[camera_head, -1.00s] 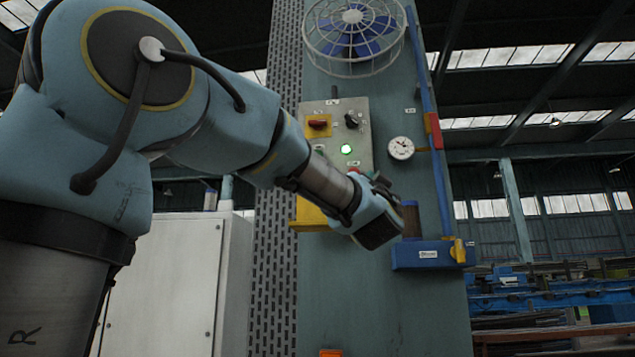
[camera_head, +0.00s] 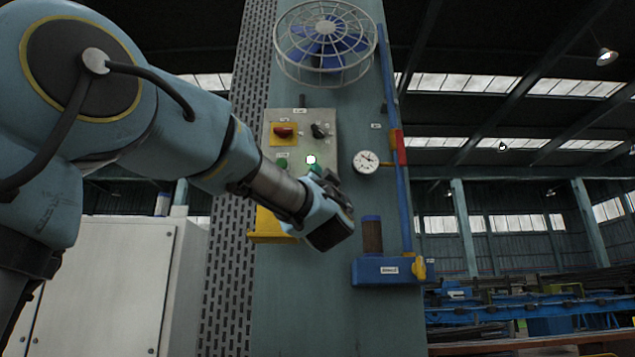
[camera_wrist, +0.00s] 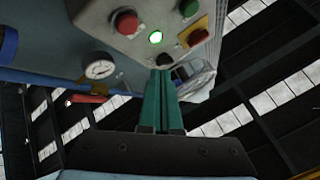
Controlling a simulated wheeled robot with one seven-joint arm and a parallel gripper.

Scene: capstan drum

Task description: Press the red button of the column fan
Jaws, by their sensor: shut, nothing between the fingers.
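The red button (camera_wrist: 125,22) is on the grey control box, upper left of my fingers in the wrist view. In the head view my wrist hides it. The control box (camera_head: 329,119) is on the column below the caged fan (camera_head: 322,44). A lit green lamp (camera_wrist: 155,37) sits between the red button and a green button (camera_wrist: 189,8). My gripper (camera_wrist: 165,72) is shut and empty, its teal fingers together. In the wrist view the fingertips overlap the black knob (camera_wrist: 166,59); I cannot tell their distance from the box.
A red switch on a yellow plate (camera_head: 284,133) is at the box's upper left. A gauge (camera_head: 366,161) is right of the box. A blue holder (camera_head: 388,270) and blue pipe (camera_head: 392,100) are on the column's right side. A white cabinet (camera_head: 100,280) stands left.

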